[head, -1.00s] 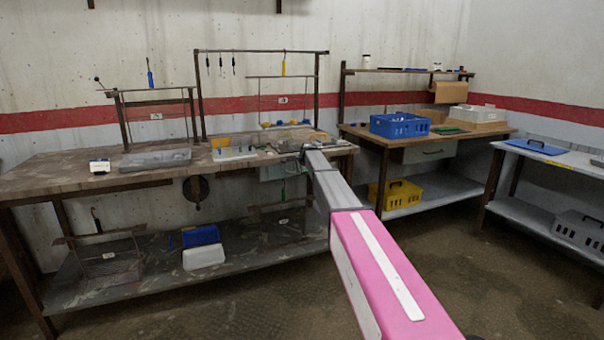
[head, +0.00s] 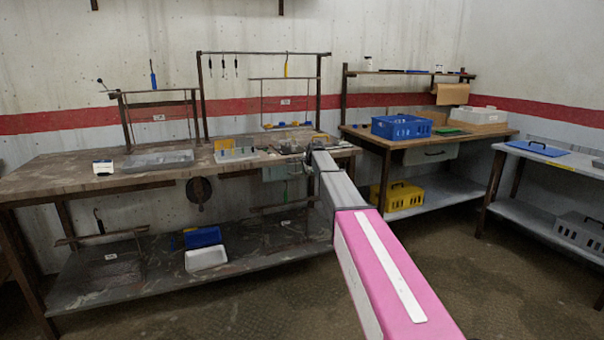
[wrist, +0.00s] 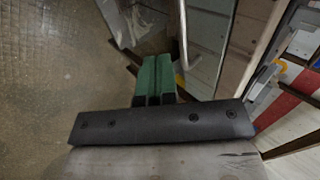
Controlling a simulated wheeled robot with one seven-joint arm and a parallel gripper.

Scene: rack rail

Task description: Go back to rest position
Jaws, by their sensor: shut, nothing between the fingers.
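My gripper shows in the wrist view (wrist: 158,62), with its two green fingers side by side, shut and empty. Beyond the fingers I see the floor, a grey surface and the edge of a bench. In the head view my pink and grey arm reaches forward from the lower right toward the right end of the long workbench (head: 90,182). The arm's far end is small and partly hidden there, so the fingers cannot be made out in that view.
The workbench carries a grey tray (head: 158,160), a white box (head: 103,167) and a metal rack with hanging tools. A second bench at the right holds a blue crate (head: 400,127), with a yellow crate (head: 404,196) below. Open floor (head: 240,305) lies in front.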

